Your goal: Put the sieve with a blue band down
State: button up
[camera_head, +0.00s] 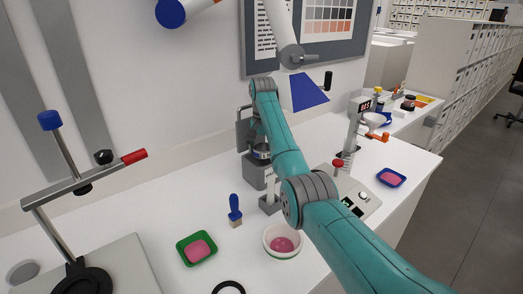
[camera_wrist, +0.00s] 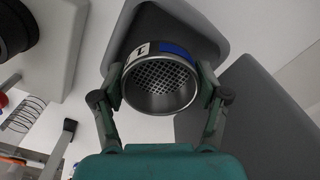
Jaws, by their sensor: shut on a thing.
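In the wrist view, my gripper (camera_wrist: 160,78) is shut on the sieve with a blue band (camera_wrist: 160,92). One finger is on each side of its metal rim. The sieve's round mesh faces the camera, and the blue patch and a white label show on its upper side. In the head view, the sieve (camera_head: 261,153) shows as a small silver and blue piece at a grey device (camera_head: 254,175) by the back wall. My arm hides much of my gripper there. I cannot tell whether the sieve touches the grey device.
A blue-handled brush (camera_head: 235,209), a green tray (camera_head: 189,255) with pink powder and a white bowl (camera_head: 282,252) stand in front of the grey device. A scale (camera_head: 352,203) and a blue tray (camera_head: 391,177) stand to the right. A clamp stand (camera_head: 75,185) is at left.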

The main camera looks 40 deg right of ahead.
jog(key=shift+w+f, duration=0.15)
jog(key=shift+w, duration=0.05)
jog(key=shift+f, duration=0.55)
jog(key=o, duration=1)
jog(key=shift+o, duration=0.2)
notch_tip(320, 180, up, 13)
jog(key=shift+r, duration=0.15)
jog(key=shift+s, duration=0.1)
